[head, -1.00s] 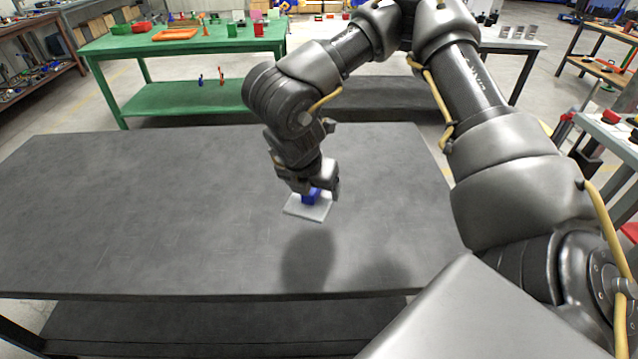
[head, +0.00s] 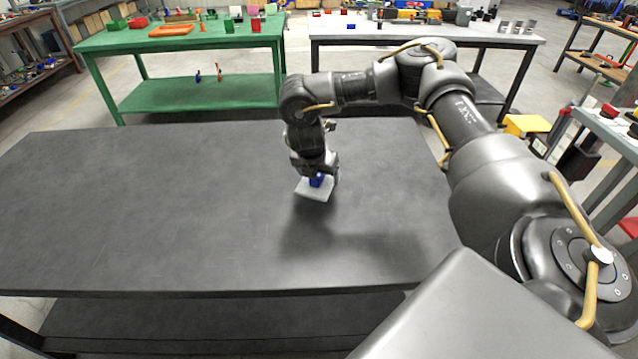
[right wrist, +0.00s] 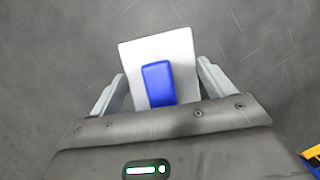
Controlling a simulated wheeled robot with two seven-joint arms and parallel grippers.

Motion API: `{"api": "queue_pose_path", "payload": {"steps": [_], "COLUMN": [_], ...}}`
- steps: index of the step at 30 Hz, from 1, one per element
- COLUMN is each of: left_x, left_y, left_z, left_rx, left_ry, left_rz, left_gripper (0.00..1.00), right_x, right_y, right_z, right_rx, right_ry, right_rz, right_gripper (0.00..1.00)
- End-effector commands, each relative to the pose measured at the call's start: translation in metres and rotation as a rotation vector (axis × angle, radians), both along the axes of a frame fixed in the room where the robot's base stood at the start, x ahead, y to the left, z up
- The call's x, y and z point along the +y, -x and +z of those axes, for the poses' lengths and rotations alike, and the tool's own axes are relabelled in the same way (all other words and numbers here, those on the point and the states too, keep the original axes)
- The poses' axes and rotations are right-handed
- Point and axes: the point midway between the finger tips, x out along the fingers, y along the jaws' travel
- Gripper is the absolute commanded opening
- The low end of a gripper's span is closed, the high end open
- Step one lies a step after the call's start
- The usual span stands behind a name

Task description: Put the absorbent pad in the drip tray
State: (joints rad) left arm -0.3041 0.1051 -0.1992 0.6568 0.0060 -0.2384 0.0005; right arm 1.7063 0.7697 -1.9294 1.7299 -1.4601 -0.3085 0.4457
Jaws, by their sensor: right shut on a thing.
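The absorbent pad (head: 314,192) is a white, thin, square piece with a blue block on top. My right gripper (head: 319,178) is shut on it, pointing down over the dark table. In the right wrist view the pad (right wrist: 184,50) lies between the two fingers, with the blue block in the middle. Whether the pad touches the table is hard to tell. No drip tray shows clearly; a flat orange tray (head: 172,31) lies on the green table, but I cannot tell whether it is the one. My left gripper is not in view.
The dark table (head: 130,210) is bare around the pad. Behind it stand a green table (head: 200,43) with several small objects and a light-topped table (head: 420,34) with more items. A yellow stool (head: 527,124) stands at the right.

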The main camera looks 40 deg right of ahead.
Motion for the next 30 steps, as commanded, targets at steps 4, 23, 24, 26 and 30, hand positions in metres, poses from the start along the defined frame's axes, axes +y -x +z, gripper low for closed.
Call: {"api": "queue_pose_path", "payload": {"steps": [4, 23, 24, 26, 30], "left_x": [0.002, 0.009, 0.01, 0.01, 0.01], "left_y": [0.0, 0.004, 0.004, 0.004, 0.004], "left_z": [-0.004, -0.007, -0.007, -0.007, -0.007], "left_rx": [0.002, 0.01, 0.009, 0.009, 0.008], "left_ry": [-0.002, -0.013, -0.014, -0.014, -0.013], "left_rz": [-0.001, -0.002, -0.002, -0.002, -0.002], "left_gripper": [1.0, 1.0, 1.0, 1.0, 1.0], "right_x": [-0.006, -0.004, -0.004, -0.004, -0.004], "right_y": [-0.003, -0.003, -0.003, -0.003, -0.003], "right_z": [-0.012, -0.04, -0.039, -0.039, -0.039], "right_rx": [0.003, 0.0, 0.0, 0.0, 0.001], "right_ry": [0.0, 0.0, 0.0, 0.0, 0.0], "right_rz": [-0.004, -0.001, -0.001, -0.001, 0.0], "right_gripper": [0.56, 0.82, 0.88, 0.95, 1.0]}}
